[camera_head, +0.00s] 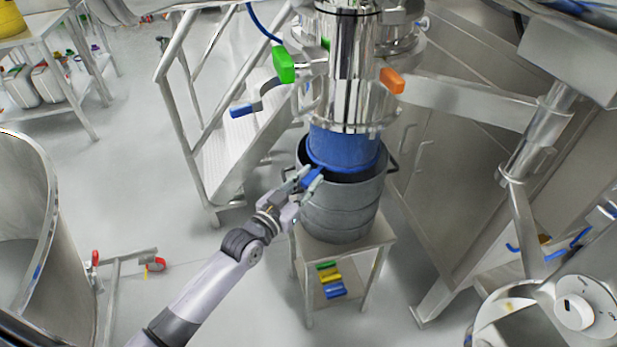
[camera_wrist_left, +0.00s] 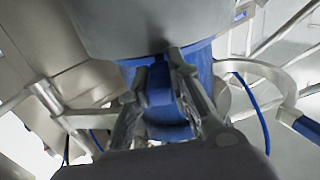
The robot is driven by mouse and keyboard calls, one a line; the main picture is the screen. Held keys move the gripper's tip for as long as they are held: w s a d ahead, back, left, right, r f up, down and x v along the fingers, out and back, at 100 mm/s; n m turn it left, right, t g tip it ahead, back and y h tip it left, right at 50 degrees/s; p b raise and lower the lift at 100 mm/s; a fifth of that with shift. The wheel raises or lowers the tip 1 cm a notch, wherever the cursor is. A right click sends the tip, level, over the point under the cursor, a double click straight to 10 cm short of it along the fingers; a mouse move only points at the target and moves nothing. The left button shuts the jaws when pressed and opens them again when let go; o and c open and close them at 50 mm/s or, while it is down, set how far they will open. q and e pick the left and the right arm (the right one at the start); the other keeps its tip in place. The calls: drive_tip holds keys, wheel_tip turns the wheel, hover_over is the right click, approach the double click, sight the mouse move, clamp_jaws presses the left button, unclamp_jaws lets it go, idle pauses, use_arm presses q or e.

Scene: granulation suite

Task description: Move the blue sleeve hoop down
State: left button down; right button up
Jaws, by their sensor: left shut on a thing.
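The blue sleeve (camera_head: 343,148) hangs below the shiny steel outlet, and its lower end goes into the mouth of the grey drum (camera_head: 341,212). The blue hoop (camera_head: 313,178) is at the sleeve's lower end, with its handle tab toward my left arm. My left gripper (camera_head: 308,182) is shut on this blue tab at the drum's near left rim. The left wrist view shows the blue tab (camera_wrist_left: 160,98) between the two fingers. The far side of the hoop is hidden by the sleeve and drum. My right gripper is not in view.
The drum stands on a small steel stand (camera_head: 378,236) with coloured pieces on its lower shelf. Steel stairs with a railing (camera_head: 185,130) are behind left.

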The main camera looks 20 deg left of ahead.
use_arm(q)
drive_tip(key=shift+s+f, duration=0.1)
drive_tip(key=shift+f, duration=0.3)
drive_tip(key=c, duration=1.9)
unclamp_jaws()
drive_tip(key=o, duration=0.4)
drive_tip(key=shift+r, duration=0.15)
drive_tip(key=v, duration=1.2)
